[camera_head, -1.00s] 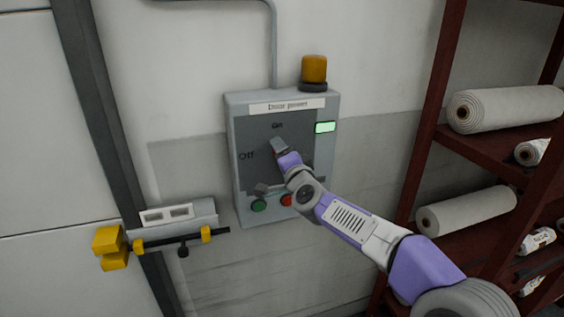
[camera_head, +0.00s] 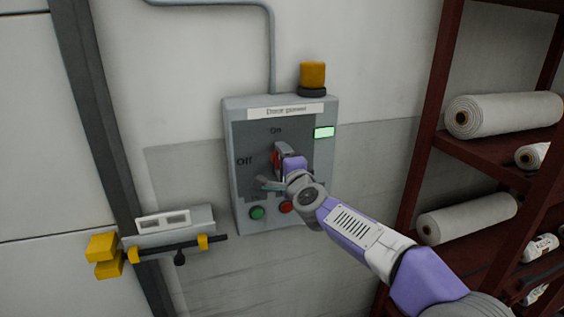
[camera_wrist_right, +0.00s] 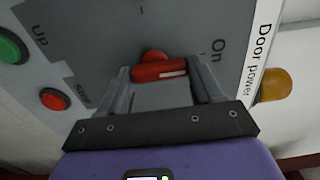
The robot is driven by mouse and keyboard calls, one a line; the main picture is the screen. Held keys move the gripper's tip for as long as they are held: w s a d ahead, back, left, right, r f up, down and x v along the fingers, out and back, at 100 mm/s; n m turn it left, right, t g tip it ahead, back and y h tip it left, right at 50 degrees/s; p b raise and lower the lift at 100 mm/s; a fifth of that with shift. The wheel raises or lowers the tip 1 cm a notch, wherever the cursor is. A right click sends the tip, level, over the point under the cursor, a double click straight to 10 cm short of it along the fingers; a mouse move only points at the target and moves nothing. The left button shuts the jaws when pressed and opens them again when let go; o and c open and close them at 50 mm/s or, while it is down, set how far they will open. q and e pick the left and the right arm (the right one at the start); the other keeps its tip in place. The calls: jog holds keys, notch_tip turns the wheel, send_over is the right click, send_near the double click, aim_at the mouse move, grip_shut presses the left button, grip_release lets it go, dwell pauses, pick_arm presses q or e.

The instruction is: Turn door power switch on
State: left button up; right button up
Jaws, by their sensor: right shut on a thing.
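The door power box (camera_head: 235,190) hangs on the wall, with "On" at the top and "Off" at the left of its panel. Its red rotary switch (camera_head: 276,160) is partly hidden by my right gripper (camera_head: 272,167) in the head view. In the right wrist view the red switch handle (camera_wrist_right: 160,71) lies lengthwise between the fingers of my right gripper (camera_wrist_right: 160,82), its white mark towards the "On" label. The right gripper is shut on the handle. A small indicator (camera_head: 324,132) on the box glows green. My left gripper is not in view.
A green button (camera_head: 257,213) and a red button (camera_head: 286,207) sit low on the box. An amber lamp (camera_head: 313,75) stands on top. A yellow-and-black latch (camera_head: 180,245) is at lower left. A dark red shelf (camera_head: 421,150) with wadding rolls (camera_head: 505,114) stands at right.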

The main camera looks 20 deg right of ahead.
jog(key=o, duration=1.1)
jog(key=shift+c, duration=0.2)
jog(key=shift+s, duration=0.1)
jog(key=s, duration=0.7)
jog(key=shift+s+d+b, duration=0.15)
jog(key=shift+s+b, duration=0.05)
jog(key=shift+b, duration=0.15)
